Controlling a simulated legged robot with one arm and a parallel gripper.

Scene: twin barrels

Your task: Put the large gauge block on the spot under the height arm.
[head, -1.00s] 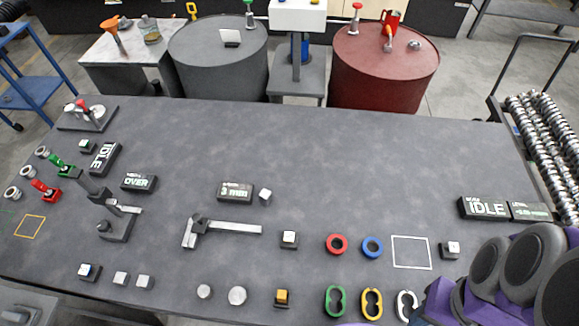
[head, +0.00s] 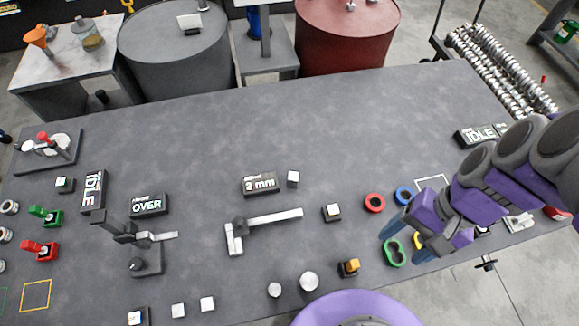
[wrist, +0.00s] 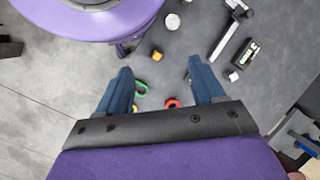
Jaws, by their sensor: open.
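The height arm is a dark stand (head: 147,258) with a pale arm (head: 160,236), on the left of the table in the head view, beside a display reading OVER (head: 149,205). Small silver blocks lie in front of it, one here (head: 178,310) and one here (head: 207,303); another stands beside the 3 mm display (head: 293,179). I cannot tell which is the large gauge block. My gripper (head: 404,248) is open and empty over the right front of the table, above the green ring piece (head: 394,252). Its two blue fingers are spread in the wrist view (wrist: 160,70).
A caliper (head: 265,222) lies mid-table. An orange-topped block (head: 349,267) and silver discs (head: 309,281) sit at the front. The table's back middle is clear.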

